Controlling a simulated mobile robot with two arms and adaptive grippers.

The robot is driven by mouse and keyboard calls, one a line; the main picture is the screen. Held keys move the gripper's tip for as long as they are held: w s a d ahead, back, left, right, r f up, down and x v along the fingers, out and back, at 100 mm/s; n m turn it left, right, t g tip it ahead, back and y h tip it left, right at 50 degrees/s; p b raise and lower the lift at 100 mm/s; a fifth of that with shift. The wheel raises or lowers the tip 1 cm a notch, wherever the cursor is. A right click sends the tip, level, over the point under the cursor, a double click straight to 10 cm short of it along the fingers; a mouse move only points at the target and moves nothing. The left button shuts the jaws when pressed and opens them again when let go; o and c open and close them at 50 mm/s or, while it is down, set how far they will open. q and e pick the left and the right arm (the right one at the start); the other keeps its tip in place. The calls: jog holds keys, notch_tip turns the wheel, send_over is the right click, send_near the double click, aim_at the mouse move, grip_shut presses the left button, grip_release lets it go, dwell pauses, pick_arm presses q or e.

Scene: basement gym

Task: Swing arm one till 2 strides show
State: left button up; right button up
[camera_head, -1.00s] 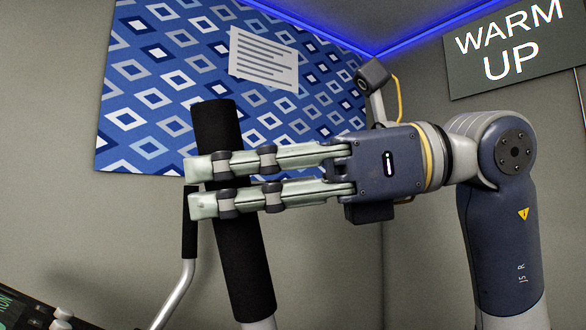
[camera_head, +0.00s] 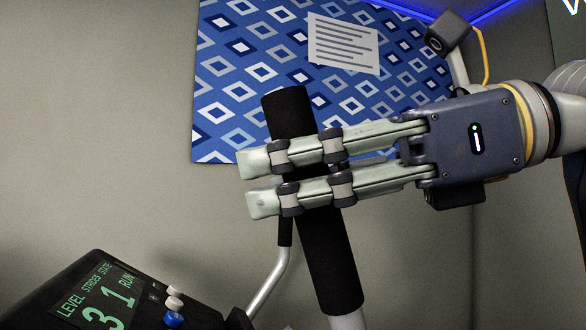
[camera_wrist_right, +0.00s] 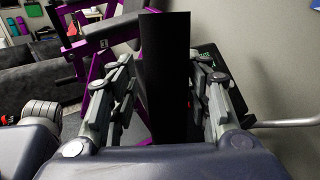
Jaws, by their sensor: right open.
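A black foam-gripped handle arm (camera_head: 325,245) of the exercise machine stands tilted in the middle of the head view, its top leaning left. My right gripper (camera_head: 255,180) comes from the right, its two open fingers crossing in front of the handle. In the right wrist view the black handle (camera_wrist_right: 166,60) stands between the two fingers (camera_wrist_right: 163,75); whether they touch it I cannot tell. The console display (camera_head: 97,300) at bottom left reads level 3, strides 1, state RUN. My left gripper is out of view.
A second handle arm on a bent grey tube (camera_head: 268,282) stands just behind. White and blue knobs (camera_head: 174,319) sit beside the display. A blue patterned wall panel (camera_head: 230,75) carries a paper sheet (camera_head: 343,44). Purple-framed gym equipment (camera_wrist_right: 98,65) shows in the right wrist view.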

jog(key=v, duration=1.2)
jog(key=shift+d, duration=0.2)
jog(key=shift+a, duration=0.1)
